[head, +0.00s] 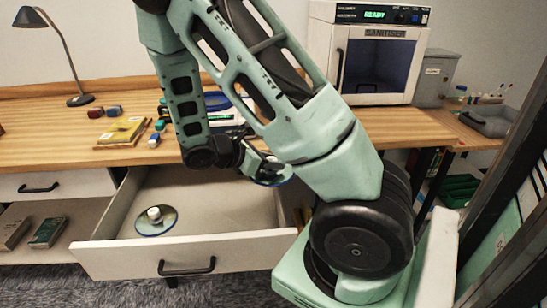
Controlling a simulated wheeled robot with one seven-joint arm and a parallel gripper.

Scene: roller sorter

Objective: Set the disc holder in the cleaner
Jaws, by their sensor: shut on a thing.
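My gripper (258,164) is above the right part of the open drawer, partly hidden behind my own arm. It is shut on a shiny, blue-edged disc-like thing (270,181); too little of it shows to tell whether it is the disc holder. A similar flat disc with a white knob at its centre (155,221) lies in the left part of the drawer. The cleaner appears to be the white box labelled SANITISER (376,62) on the right of the desk. Its dark-windowed door looks closed and its green display reads READY.
The drawer (190,257) stands pulled out below the wooden desk (60,125). A lamp (60,50), a yellow book (123,132) and small blocks are on the desk. A grey bin (436,78) stands right of the sanitiser, and a grey tray (488,121) lies farther right.

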